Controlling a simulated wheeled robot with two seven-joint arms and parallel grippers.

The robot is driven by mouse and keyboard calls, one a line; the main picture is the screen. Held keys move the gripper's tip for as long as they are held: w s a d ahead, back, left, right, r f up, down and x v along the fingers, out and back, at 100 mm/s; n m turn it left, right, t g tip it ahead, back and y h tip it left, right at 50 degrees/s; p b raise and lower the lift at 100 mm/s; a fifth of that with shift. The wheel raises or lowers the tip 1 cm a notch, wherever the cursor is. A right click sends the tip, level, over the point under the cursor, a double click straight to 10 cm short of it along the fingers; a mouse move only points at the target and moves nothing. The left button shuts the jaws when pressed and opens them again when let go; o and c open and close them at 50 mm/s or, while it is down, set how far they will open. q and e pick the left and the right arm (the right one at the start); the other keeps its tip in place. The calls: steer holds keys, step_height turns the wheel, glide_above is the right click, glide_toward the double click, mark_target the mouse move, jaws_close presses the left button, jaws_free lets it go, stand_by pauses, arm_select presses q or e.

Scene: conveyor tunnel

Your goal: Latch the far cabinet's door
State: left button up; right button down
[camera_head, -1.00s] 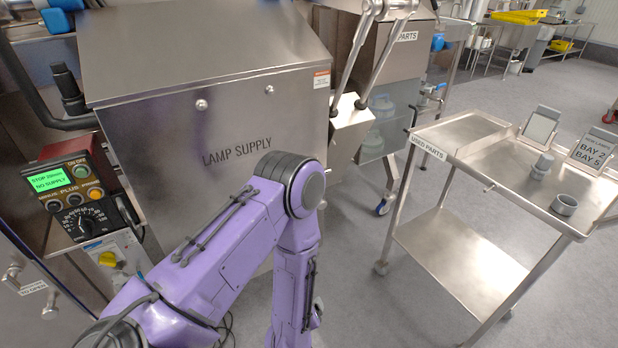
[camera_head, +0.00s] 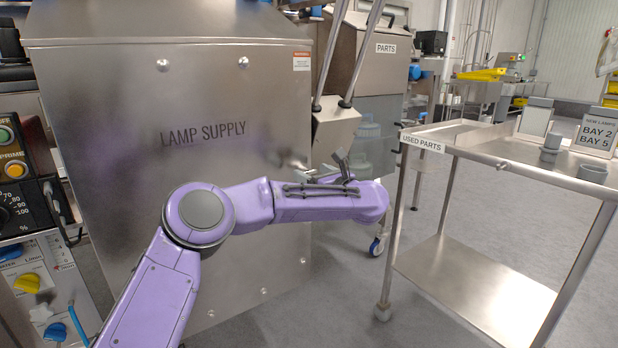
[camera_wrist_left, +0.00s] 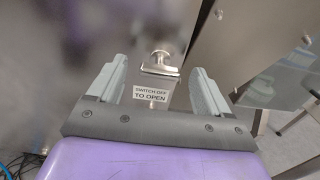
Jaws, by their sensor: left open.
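A steel cabinet marked LAMP SUPPLY (camera_head: 130,110) fills the left and middle of the head view, its broad front looking flat. A small metal latch handle (camera_head: 290,162) shows by its right side, just above my purple forearm. In the left wrist view, a metal latch with a round knob (camera_wrist_left: 160,64) sits above a label SWITCH OFF TO OPEN (camera_wrist_left: 152,95). My left gripper (camera_wrist_left: 158,70) is open, its two grey fingers on either side of the latch in the picture. I see no contact; the distance is unclear. My right gripper is not in view.
A steel cart marked USED PARTS (camera_head: 462,133) stands at right, with cups and a BAY sign (camera_head: 598,136) on top. A PARTS cabinet (camera_head: 378,70) stands behind. A control panel (camera_head: 22,180) is at the left edge. Grey floor is clear between cabinet and cart.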

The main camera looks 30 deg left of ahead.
mark_target(312, 173)
arm_select(q)
steer(key=shift+x, duration=1.5)
steer(key=c, duration=1)
steer(key=shift+o, duration=0.2)
steer(key=shift+d, duration=0.1)
steer(key=shift+w+r+m+p, duration=0.1)
steer(key=shift+r+m+p, duration=0.1)
steer(key=shift+m+p, duration=0.55)
steer(key=m+p, duration=0.9)
steer(key=shift+w, duration=0.1)
steer(key=m+p, duration=0.1)
steer(key=m, duration=0.1)
steer(key=m+p, duration=0.2)
steer(key=shift+f, duration=0.25)
steer(key=shift+f+m+p, duration=0.2)
steer(key=shift+m+p, duration=1)
steer(key=shift+m, duration=0.35)
steer(key=shift+f, duration=0.1)
